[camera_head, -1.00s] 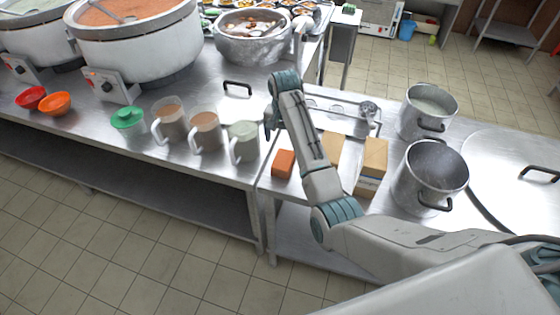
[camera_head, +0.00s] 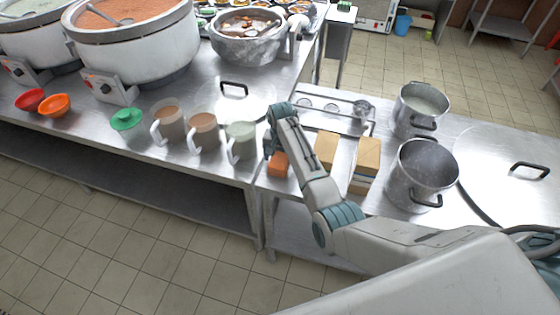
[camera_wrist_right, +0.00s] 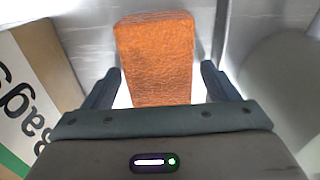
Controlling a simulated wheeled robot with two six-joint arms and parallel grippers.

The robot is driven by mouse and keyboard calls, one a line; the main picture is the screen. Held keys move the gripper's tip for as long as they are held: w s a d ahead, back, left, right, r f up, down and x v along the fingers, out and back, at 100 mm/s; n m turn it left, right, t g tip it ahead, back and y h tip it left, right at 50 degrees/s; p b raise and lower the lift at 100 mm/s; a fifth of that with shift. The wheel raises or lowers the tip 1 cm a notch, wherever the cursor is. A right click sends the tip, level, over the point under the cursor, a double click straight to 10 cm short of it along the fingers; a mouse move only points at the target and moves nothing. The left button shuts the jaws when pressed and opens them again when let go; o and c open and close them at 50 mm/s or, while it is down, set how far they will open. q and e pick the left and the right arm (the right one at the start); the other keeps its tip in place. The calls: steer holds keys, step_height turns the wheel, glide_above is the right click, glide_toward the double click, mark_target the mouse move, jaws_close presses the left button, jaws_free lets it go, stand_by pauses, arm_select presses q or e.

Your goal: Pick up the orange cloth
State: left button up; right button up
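The orange cloth (camera_head: 279,167) is a small folded block near the front edge of the steel table. It shows large in the right wrist view (camera_wrist_right: 156,55), with a rough, wrinkled surface. My right gripper (camera_head: 269,147) is close to the cloth and partly covers it in the head view. In the right wrist view my right gripper (camera_wrist_right: 160,84) is open, with one finger on each side of the cloth's near end and a gap visible on both sides. My left gripper is not in view.
Two cartons (camera_head: 326,149) (camera_head: 366,160) stand just right of the cloth. Two steel pots (camera_head: 422,108) (camera_head: 422,174) are further right. A pale mug (camera_head: 241,141) stands left of the cloth, beside other mugs. A lid (camera_head: 250,102) lies behind.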

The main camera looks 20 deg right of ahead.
mark_target(281, 155)
steer(key=c, duration=1)
steer(key=shift+o, duration=0.2)
steer(key=shift+r, duration=0.15)
step_height(281, 155, up, 9)
steer(key=shift+r+b, duration=0.1)
steer(key=shift+b, duration=1.1)
steer(key=shift+r, duration=0.35)
